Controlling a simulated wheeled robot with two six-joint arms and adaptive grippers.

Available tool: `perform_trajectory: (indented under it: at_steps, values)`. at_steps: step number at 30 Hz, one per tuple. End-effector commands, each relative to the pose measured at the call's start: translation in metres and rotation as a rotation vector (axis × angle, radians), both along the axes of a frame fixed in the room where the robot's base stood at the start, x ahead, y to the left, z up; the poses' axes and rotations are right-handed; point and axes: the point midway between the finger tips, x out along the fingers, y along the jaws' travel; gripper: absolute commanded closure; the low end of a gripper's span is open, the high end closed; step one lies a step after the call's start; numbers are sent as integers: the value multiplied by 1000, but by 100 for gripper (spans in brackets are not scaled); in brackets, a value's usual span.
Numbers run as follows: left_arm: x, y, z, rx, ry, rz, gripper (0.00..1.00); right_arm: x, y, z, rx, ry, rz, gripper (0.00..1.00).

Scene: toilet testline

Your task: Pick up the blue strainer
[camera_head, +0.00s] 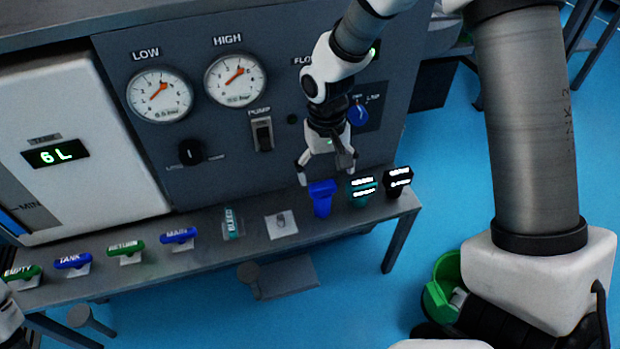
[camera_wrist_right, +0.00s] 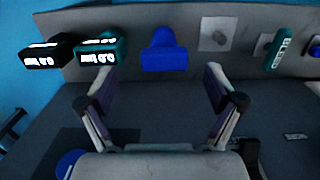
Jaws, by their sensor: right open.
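The blue strainer (camera_head: 322,197) stands on the grey ledge below the panel, left of a teal-and-black item with a lit display. It also shows in the right wrist view (camera_wrist_right: 163,52), beyond and between the fingertips. My right gripper (camera_head: 326,174) is open and empty, just above and behind the strainer in the head view. In the right wrist view the open fingers (camera_wrist_right: 160,76) point toward the strainer, with no contact visible. A part of my left arm or gripper (camera_head: 8,318) shows at the lower left edge, mostly cut off.
The teal item (camera_head: 361,190) and a black item (camera_head: 398,181) stand close on the strainer's right. A square plate with a small knob (camera_head: 281,224) and a BLEED handle (camera_head: 233,224) are on its left. The panel with gauges (camera_head: 160,95) rises behind the ledge.

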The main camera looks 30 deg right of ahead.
Motion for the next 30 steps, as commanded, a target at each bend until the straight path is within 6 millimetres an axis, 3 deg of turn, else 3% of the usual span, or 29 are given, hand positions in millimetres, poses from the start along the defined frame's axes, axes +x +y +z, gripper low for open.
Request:
perform_trajectory:
  at_steps: [1, 4, 18, 26, 30]
  values:
    - [0, 0, 3, 0, -1, 0, 9, 4, 0, 14, 2, -27, -1, 8]
    - [0, 0, 1, 0, -1, 1, 9, 9, 0, 22, 3, -56, -1, 8]
    - [0, 0, -48, 0, 0, 0, 9, 9, 1, -50, 4, -57, -1, 8]
    - [0, 0, -46, 0, -1, 0, 9, 9, 1, -52, 4, -59, -1, 8]
    - [0, 0, -46, 0, 0, 0, 9, 9, 1, -52, 4, -59, -1, 58]
